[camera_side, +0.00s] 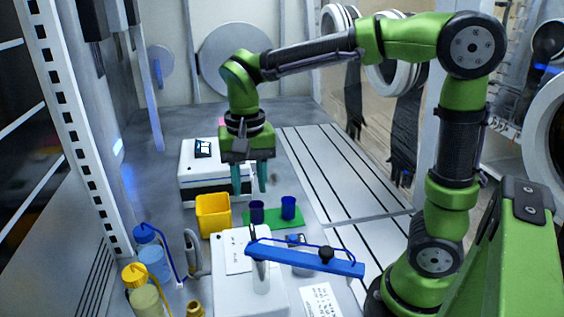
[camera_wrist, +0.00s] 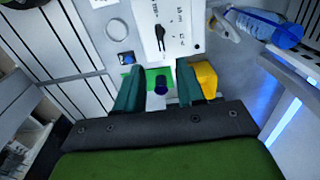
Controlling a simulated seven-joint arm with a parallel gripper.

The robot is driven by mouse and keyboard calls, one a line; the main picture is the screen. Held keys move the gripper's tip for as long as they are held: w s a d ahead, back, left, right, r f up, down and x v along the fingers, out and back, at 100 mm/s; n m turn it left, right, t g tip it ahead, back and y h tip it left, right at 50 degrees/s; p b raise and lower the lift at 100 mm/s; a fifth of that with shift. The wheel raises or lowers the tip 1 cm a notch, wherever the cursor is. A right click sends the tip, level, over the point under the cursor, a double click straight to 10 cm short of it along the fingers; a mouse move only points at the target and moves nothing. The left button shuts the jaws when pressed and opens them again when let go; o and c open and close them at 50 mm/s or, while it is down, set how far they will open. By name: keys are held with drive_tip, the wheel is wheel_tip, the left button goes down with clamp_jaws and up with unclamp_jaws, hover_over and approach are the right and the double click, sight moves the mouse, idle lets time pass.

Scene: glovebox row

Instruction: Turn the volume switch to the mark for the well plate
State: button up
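The volume switch (camera_wrist: 160,36) looks like a slim black pointer on the white box (camera_wrist: 182,46), with small printed marks around it too blurred to read. In the side view the white box (camera_side: 225,290) stands at the front, and I cannot clearly make out the switch there. My gripper (camera_side: 249,178) hangs behind the box, pointing down, with teal fingers apart and nothing between them. In the wrist view the switch lies beyond the fingertips, not touched. I cannot identify a well plate.
A yellow bin (camera_side: 213,216) and a green mat (camera_side: 262,223) with two blue cups lie below my gripper. Capped bottles (camera_side: 150,262) stand at left. A printed sheet (camera_side: 321,300) lies at the front. The slotted plate (camera_side: 335,165) is bare.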

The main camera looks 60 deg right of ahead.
sight(253, 231)
wheel_tip(253, 231, down, 11)
drive_tip(key=shift+f, duration=0.2)
drive_tip(key=shift+c, duration=0.4)
clamp_jaws()
